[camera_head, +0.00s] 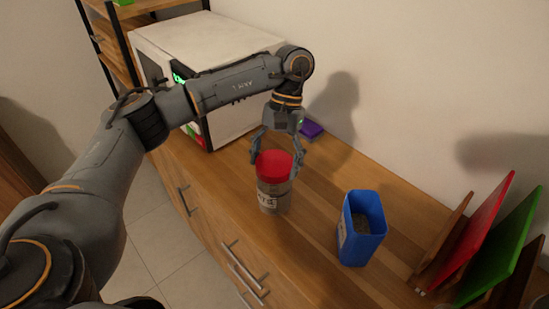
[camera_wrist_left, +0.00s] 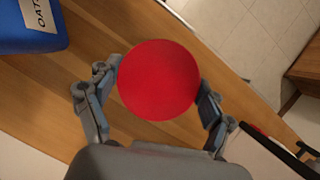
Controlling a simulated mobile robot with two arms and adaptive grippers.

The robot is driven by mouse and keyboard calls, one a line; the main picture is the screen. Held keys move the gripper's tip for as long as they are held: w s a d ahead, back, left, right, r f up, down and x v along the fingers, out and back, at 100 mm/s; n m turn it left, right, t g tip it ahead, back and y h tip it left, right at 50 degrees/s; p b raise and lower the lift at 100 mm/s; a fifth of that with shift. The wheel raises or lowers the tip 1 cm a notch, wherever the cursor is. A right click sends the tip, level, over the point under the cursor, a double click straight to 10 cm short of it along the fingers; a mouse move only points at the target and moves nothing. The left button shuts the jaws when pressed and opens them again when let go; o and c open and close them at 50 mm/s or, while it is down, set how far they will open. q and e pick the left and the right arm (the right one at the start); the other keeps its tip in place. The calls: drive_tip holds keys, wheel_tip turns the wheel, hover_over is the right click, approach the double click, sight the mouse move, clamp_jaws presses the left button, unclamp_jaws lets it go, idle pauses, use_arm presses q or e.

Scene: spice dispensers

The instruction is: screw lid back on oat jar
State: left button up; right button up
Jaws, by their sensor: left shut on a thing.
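The oat jar (camera_head: 272,196) is a clear jar with a label. It stands upright on the wooden counter. The red lid (camera_head: 274,165) sits on top of the jar in the head view. It also shows as a red disc in the left wrist view (camera_wrist_left: 158,80), where it hides the jar below. My left gripper (camera_head: 277,165) comes down from above with a finger on each side of the lid and is shut on it. Whether the lid's thread is engaged cannot be seen. My right gripper is not in view.
A blue open container (camera_head: 361,230) with an oats label stands right of the jar. Red and green boards (camera_head: 494,262) stand in a rack at the far right. A white microwave (camera_head: 225,50) and a purple item (camera_head: 311,129) are behind. The counter's front edge is close to the jar.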

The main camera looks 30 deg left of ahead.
use_arm(q)
drive_tip(key=shift+m+y, duration=0.4)
drive_tip(key=shift+m, duration=0.8)
drive_tip(key=shift+m+y, duration=0.3)
drive_tip(key=shift+m, duration=0.5)
drive_tip(key=m+y, duration=0.1)
drive_tip(key=m, duration=0.2)
drive_tip(key=shift+f+t, duration=0.2)
drive_tip(key=shift+t, duration=0.2)
drive_tip(key=shift+m+y+b, duration=0.4)
drive_tip(key=shift+m+b, duration=0.1)
drive_tip(key=shift+m, duration=0.6)
drive_tip(key=o, duration=1)
drive_tip(key=shift+r, duration=0.1)
